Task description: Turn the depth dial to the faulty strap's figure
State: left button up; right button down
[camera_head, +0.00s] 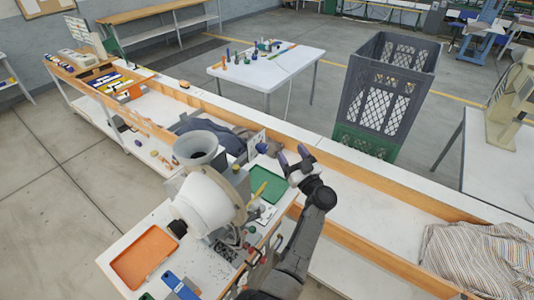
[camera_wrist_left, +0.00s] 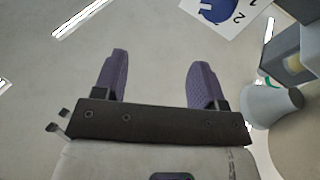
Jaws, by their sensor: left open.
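The depth dial (camera_head: 262,148) is a blue knob on a white card beside the press (camera_head: 208,205). In the left wrist view the blue dial (camera_wrist_left: 214,10) is cut by the top edge, and the figures 1 and 2 show on its card. My left gripper (camera_head: 292,158) has purple fingers and is just right of the dial, apart from it. In the left wrist view my left gripper (camera_wrist_left: 160,70) is open with nothing between its fingers. The dial lies beyond the right fingertip. I cannot make out the dial's setting or a faulty strap. My right gripper is not in view.
A grey cone-shaped part (camera_wrist_left: 270,105) stands close to the right finger. A green tray (camera_head: 268,197) lies below the gripper, and an orange tray (camera_head: 143,257) is at front left. A tall grey crate (camera_head: 385,95) stands behind. Striped cloth (camera_head: 475,255) lies at right.

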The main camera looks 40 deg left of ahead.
aim_at(265, 151)
pick_arm(q)
jog(key=s+d+f+n+g+h, duration=0.1)
jog(key=s+d+f+n+g, duration=0.1)
jog(key=d+g, duration=0.45)
jog(key=shift+g+h, duration=0.3)
jog(key=shift+g, duration=0.55)
jog(key=a, duration=0.9)
jog(key=a+p, duration=0.1)
jog(key=a, duration=0.3)
jog(key=shift+w+a+f, duration=0.15)
jog(key=shift+w+a, duration=0.15)
jog(key=shift+a+f, duration=0.1)
jog(key=shift+a, duration=0.7)
jog(key=c, duration=0.9)
